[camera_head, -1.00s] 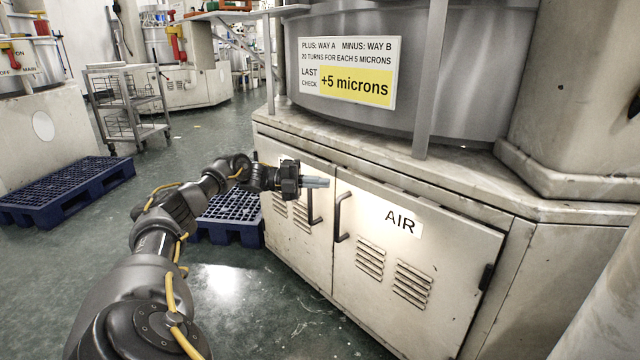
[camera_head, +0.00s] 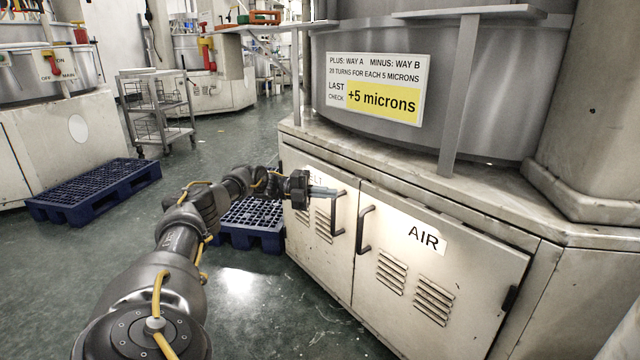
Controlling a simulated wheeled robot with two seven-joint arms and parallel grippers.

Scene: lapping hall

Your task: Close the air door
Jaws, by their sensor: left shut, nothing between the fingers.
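The air door (camera_head: 440,275) is a cream cabinet door labelled AIR, with louvre slots, a dark hinge at its right edge and a black bar handle (camera_head: 363,231) at its left edge. It looks flush or nearly flush with the cabinet front; a small gap cannot be told. My left gripper (camera_head: 333,191) is shut and empty. Its fingertips point right, in front of the neighbouring door (camera_head: 318,250), near that door's handle (camera_head: 334,215) and left of the air door's handle. Whether they touch anything is unclear. My right gripper is not in view.
The cabinet stands under a large steel drum bearing a "+5 microns" sign (camera_head: 376,90). Blue pallets lie on the floor at the left (camera_head: 95,188) and beside the cabinet (camera_head: 252,222). A wire trolley (camera_head: 155,105) stands behind. The green floor before the cabinet is clear.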

